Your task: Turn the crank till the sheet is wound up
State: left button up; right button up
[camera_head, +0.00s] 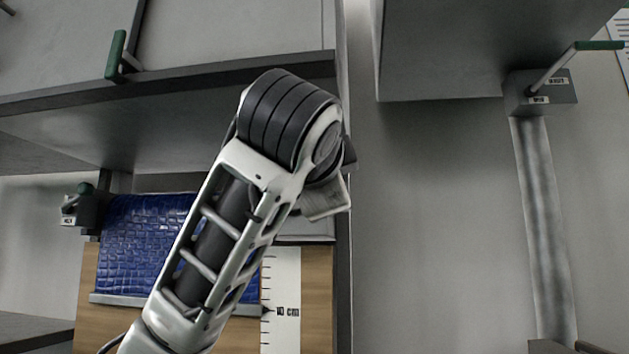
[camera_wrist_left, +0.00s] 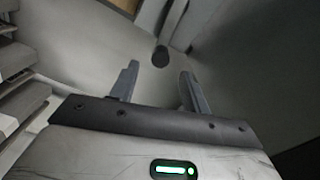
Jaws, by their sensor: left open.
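A blue quilted sheet (camera_head: 138,243) hangs over a wooden board at the left in the head view, with a pale bar (camera_head: 125,299) along its lower edge. My left arm covers its right part. A small crank box (camera_head: 88,212) with a dark green grip (camera_head: 84,189) is at the sheet's upper left corner. My left gripper (camera_wrist_left: 158,76) is open in the left wrist view, with nothing between its fingers. A dark round end (camera_wrist_left: 160,56) on a grey bar shows beyond the fingertips; I cannot tell what it is. My left gripper is hidden in the head view. My right gripper is not seen.
A white scale (camera_head: 281,325) marked in cm is on the wooden board (camera_head: 316,295). Another green handle (camera_head: 116,54) is at the upper left. A labelled box (camera_head: 540,93) with a green-gripped crank (camera_head: 598,45) stands on a grey post at the right. Grey shelves jut out above the sheet.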

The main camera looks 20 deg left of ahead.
pick_arm(q)
jog(key=s+d+b, duration=0.1)
jog(key=s+b, duration=0.5)
jog(key=s, duration=0.2)
jog(key=shift+d, duration=0.35)
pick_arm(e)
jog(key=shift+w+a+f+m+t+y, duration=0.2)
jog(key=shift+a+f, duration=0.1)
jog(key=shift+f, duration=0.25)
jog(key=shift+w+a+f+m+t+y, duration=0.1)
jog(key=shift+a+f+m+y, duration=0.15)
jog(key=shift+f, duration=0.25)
pick_arm(q)
jog(key=shift+s, duration=0.1)
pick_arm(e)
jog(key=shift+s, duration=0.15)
